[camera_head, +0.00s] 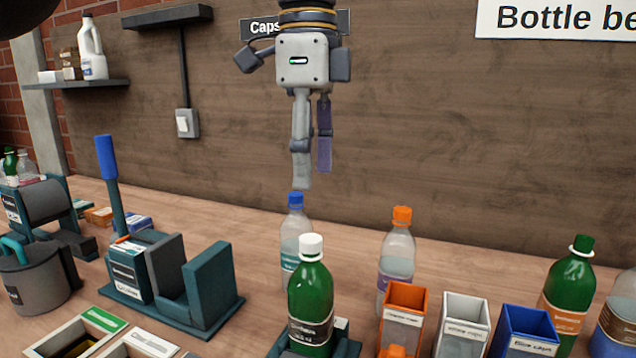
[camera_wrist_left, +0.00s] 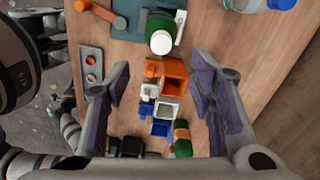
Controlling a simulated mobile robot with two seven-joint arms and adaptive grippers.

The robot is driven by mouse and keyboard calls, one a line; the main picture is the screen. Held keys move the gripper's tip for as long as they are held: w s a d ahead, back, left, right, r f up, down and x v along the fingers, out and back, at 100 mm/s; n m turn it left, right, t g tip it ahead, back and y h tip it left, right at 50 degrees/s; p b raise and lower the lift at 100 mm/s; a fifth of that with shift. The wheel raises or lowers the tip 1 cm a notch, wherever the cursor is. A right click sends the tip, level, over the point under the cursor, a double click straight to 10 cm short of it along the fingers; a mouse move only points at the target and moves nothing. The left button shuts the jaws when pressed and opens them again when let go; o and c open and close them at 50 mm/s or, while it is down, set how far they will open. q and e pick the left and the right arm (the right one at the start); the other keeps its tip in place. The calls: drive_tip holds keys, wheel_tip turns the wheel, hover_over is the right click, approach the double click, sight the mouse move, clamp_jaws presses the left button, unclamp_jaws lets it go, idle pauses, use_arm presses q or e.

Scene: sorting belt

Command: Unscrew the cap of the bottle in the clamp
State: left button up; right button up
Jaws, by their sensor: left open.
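A green bottle (camera_head: 310,295) with a white cap (camera_head: 311,246) stands upright at the front centre of the head view. Its base is in a teal clamp (camera_head: 346,347), mostly cut off by the lower edge. The left wrist view shows the white cap (camera_wrist_left: 161,42) from above, with the clamp (camera_wrist_left: 126,12) around the bottle's lower part. My left gripper (camera_head: 313,176) hangs in the air above and behind the bottles, fingers pointing down, open and empty. In the wrist view, its spread fingers (camera_wrist_left: 160,68) have a clear gap between them. My right gripper is in neither view.
A blue-capped bottle (camera_head: 296,225) and an orange-capped bottle (camera_head: 397,255) stand behind. Orange (camera_head: 404,295), white (camera_head: 464,315) and blue (camera_head: 527,325) cap bins stand to the right, near another green bottle (camera_head: 570,285). A teal fixture (camera_head: 212,290) stands left.

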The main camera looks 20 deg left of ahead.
sight(310, 238)
use_arm(q)
wheel_tip(310, 238, down, 9)
drive_tip(key=shift+w+f, duration=0.1)
drive_tip(key=shift+f, duration=0.1)
clamp_jaws()
drive_tip(key=c, duration=1)
unclamp_jaws()
drive_tip(key=shift+c, duration=0.2)
clamp_jaws()
drive_tip(key=n, duration=0.4)
drive_tip(key=shift+n, duration=0.3)
drive_tip(key=n, duration=0.4)
drive_tip(key=shift+n, duration=0.8)
